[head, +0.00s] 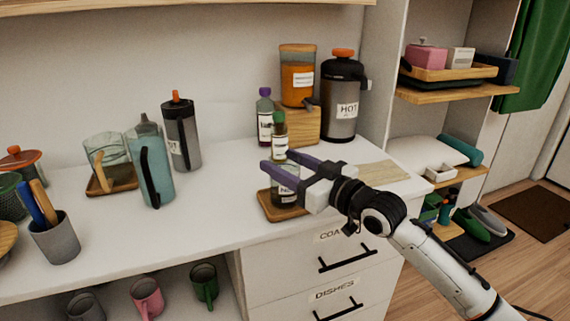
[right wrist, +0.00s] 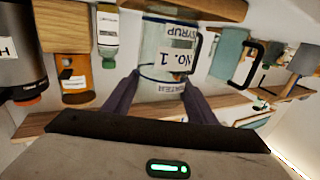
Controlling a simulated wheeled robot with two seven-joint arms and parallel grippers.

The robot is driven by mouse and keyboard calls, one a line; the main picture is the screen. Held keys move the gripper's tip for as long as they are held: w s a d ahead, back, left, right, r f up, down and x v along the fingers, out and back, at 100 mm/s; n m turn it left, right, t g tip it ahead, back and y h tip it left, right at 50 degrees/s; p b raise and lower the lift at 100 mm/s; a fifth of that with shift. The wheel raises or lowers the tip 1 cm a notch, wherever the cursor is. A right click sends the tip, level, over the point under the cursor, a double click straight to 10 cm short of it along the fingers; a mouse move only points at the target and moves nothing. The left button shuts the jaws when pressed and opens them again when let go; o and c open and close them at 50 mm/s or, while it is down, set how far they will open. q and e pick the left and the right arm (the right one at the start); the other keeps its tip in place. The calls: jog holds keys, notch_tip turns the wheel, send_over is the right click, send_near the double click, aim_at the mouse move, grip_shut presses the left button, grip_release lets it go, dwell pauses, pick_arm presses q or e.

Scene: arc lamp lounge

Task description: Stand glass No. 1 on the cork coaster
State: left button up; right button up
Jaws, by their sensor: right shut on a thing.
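Glass No. 1 (head: 288,186) is clear, with a white label, and stands upright at the front middle of the counter. In the right wrist view the glass (right wrist: 163,50) appears upside down, with "No. 1", "SYRUP" and "WATER" on its labels. My right gripper (head: 278,162) is shut on it, with purple fingers on either side. A brown square coaster (head: 268,207) lies under the glass; its edge shows in the right wrist view (right wrist: 215,8). The glass's base looks on or just above it; I cannot tell whether they touch. My left gripper is not in view.
Small bottles (head: 264,115), a drink dispenser (head: 297,78) on a wooden box and a "HOT" flask (head: 340,110) stand behind the glass. A blue pitcher (head: 152,170) and a dark bottle (head: 181,133) stand left. The counter between pitcher and coaster is clear.

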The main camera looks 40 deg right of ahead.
jog(key=o, duration=1.6)
jog(key=shift+f, duration=0.1)
jog(key=shift+c, duration=0.2)
jog(key=s+d, duration=0.2)
jog(key=s, duration=0.9)
jog(key=shift+s, duration=0.4)
